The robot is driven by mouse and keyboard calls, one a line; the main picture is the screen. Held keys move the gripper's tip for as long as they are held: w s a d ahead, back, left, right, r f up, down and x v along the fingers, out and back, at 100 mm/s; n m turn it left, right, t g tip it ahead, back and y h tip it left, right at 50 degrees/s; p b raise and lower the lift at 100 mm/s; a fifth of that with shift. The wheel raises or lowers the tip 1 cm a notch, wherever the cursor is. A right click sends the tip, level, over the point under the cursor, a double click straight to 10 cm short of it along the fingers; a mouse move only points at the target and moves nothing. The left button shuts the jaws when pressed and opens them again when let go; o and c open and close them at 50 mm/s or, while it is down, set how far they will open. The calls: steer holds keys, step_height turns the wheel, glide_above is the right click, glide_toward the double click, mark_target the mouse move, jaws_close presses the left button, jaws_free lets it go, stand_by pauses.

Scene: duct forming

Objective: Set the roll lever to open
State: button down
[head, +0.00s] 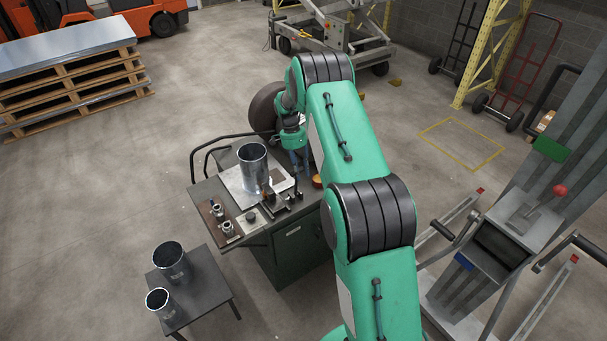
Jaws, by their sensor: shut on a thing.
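My gripper (298,160) is partly hidden behind my green arm, low over the right end of the green workbench (283,256). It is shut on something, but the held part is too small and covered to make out. A small orange knob (317,182) shows just below it at the bench's right edge. A dark metal fixture (282,204) with a short upright black bar sits left of the gripper. I cannot tell which part is the roll lever or how it is set.
A metal duct cylinder (253,165) stands on the bench, left of my gripper. Two more cylinders (170,262) (160,303) stand on a low dark table (207,290). A grey machine with a red-balled lever (560,190) stands at right.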

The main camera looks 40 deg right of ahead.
steer(key=shift+w+a, duration=0.25)
steer(key=shift+w, duration=0.55)
steer(key=w+f+b, duration=0.1)
steer(key=w, duration=0.8)
steer(key=shift+f+b, duration=0.3)
steer(key=shift+w+d+r, duration=0.1)
steer(key=shift+w, duration=0.05)
steer(key=c, duration=1.4)
jaws_free()
steer(key=shift+w, duration=0.1)
steer(key=shift+s+f, duration=0.2)
steer(key=shift+f, duration=0.05)
steer(key=shift+r, duration=0.15)
steer(key=v, duration=1.2)
